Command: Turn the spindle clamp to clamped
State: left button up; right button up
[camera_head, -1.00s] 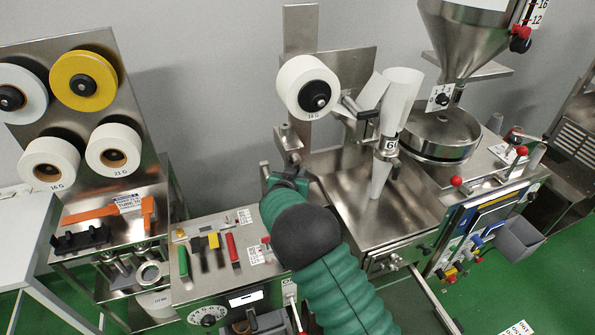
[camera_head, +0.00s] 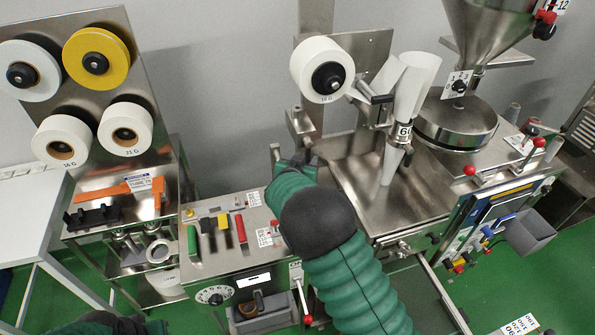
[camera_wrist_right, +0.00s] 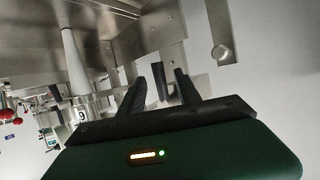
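A white paper roll (camera_head: 308,62) sits on its spindle, with a black hub (camera_head: 327,78) at its centre. I cannot tell for sure which part is the spindle clamp or how it is set. My right gripper (camera_head: 291,158) is low and left of the roll, by the machine's left edge, partly hidden by my green forearm. In the right wrist view its two dark fingers (camera_wrist_right: 161,88) are apart. A short dark upright piece (camera_wrist_right: 160,80) shows between them; I cannot tell whether they touch it. At the lower left, only part of my left arm shows, without its gripper.
A metal plate with a hole (camera_wrist_right: 222,53) stands close to the right gripper. A paper cone (camera_head: 414,85) and steel hopper (camera_head: 485,35) are to the right. A rack with several rolls (camera_head: 135,75) is at left. A control box (camera_head: 215,268) with coloured handles is below.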

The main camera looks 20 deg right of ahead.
jog(key=b+v, duration=0.1)
jog(key=v, duration=1.2)
jog(key=shift+s+a, duration=0.25)
jog(key=shift+a, duration=0.1)
